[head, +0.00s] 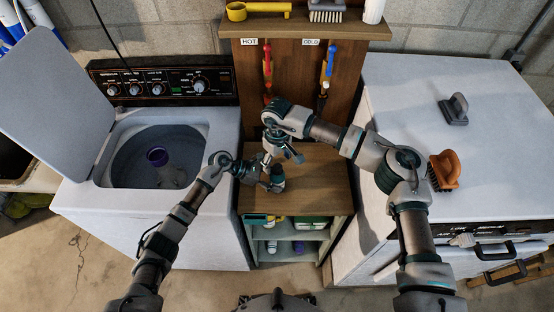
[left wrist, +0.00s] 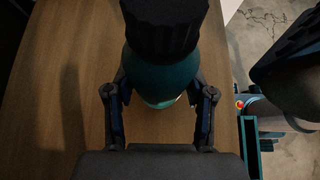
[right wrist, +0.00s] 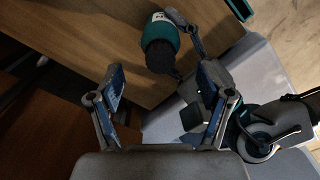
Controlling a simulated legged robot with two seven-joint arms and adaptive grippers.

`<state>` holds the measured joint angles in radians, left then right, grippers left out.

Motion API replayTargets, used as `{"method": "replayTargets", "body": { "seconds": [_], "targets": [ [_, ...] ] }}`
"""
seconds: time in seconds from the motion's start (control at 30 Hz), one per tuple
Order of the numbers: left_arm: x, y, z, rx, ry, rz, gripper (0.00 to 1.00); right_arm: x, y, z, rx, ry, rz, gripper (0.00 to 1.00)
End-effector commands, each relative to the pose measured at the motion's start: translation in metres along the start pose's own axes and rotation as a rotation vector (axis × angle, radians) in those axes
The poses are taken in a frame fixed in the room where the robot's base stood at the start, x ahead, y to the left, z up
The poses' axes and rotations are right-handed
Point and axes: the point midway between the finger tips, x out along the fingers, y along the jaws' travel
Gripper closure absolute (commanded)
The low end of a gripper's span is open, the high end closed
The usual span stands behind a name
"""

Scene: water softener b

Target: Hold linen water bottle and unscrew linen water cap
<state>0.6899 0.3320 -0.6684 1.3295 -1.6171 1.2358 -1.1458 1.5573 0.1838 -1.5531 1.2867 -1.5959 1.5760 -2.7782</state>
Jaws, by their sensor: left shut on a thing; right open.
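The linen water bottle is teal (left wrist: 160,78) with a ribbed black cap (left wrist: 165,28). In the left wrist view, my left gripper (left wrist: 160,95) is shut around the bottle's teal body, below the cap. The right wrist view also shows the bottle (right wrist: 164,30), with the cap (right wrist: 160,57) facing that camera and seated on it. My right gripper (right wrist: 161,78) is open and empty, with the bottle beyond its fingers. In the head view, my right gripper (head: 291,151) is above and right of my left gripper (head: 264,173).
The wooden-topped shelf unit (head: 322,187) holds several containers below. On the left is a washer (head: 90,200) with its lid up and a purple-rimmed item (head: 157,157) inside. On the right, a white machine (head: 400,85) carries an orange brush (head: 445,170) and a grey brush (head: 454,110).

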Motion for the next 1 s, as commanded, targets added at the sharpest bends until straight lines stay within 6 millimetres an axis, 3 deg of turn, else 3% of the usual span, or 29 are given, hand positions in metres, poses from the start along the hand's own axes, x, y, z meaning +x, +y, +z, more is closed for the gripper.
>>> {"method": "replayTargets", "body": {
  "seconds": [0.23,0.7,1.0],
  "targets": [
    [0.000,0.000,0.000,0.000,-0.001,0.000,1.00,-0.008,0.000,-0.001,0.000,0.002,0.000,0.22],
    [0.000,0.000,0.000,0.000,-0.001,0.000,1.00,-0.101,0.001,-0.002,0.001,0.001,0.001,0.22],
    [0.000,0.000,0.001,0.000,-0.001,0.000,1.00,-0.119,0.000,-0.002,-0.001,-0.001,-0.001,0.22]
  ]
}}
